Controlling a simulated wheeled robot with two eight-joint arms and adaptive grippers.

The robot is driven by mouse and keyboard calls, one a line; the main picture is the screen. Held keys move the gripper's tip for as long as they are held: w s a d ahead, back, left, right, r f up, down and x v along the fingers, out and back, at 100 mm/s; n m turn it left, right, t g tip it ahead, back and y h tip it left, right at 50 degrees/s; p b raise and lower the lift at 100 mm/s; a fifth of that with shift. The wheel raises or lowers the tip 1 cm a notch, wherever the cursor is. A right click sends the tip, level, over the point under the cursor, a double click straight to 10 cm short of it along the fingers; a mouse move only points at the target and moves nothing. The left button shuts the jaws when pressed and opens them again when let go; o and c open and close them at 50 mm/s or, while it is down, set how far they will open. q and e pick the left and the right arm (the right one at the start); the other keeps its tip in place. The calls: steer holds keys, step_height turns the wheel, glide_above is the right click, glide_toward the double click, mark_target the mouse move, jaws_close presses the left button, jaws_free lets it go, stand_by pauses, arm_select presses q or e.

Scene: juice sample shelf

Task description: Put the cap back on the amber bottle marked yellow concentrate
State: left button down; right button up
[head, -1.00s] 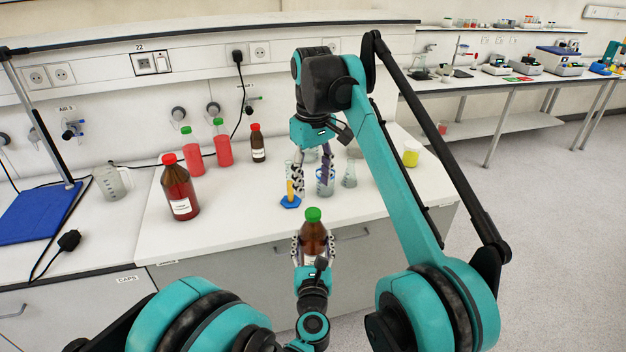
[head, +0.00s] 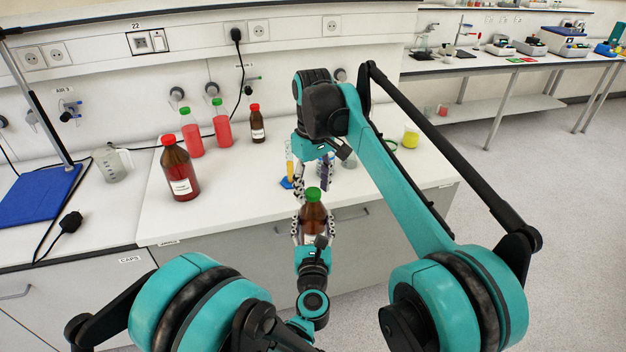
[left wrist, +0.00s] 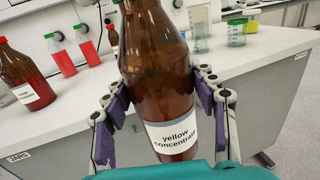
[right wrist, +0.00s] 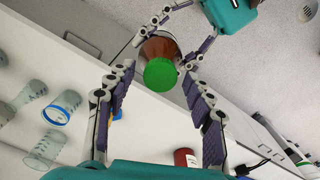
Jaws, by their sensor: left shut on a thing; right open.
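The amber bottle (head: 313,218) is upright, held in front of the bench's front edge. Its label reads "yellow concentrate" in the left wrist view (left wrist: 160,75), where its top is cut off. A green cap (head: 313,194) sits on top of the bottle; how tightly cannot be told. My left gripper (head: 314,226) is shut around the bottle's body. My right gripper (head: 314,190) is open, pointing down just over the capped bottle. In the right wrist view the green cap (right wrist: 160,74) shows between and beyond its spread fingertips; no contact is clear.
A large red-capped amber bottle (head: 178,175), two red bottles with green caps (head: 191,136) and a small brown bottle (head: 257,127) stand on the bench. A blue-based cylinder (head: 286,183) is just behind my right gripper. A yellow beaker (head: 411,138) stands right.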

jaws_close()
steer(key=shift+o, duration=0.7)
jaws_free()
step_height(320, 180, up, 12)
stand_by(0.6)
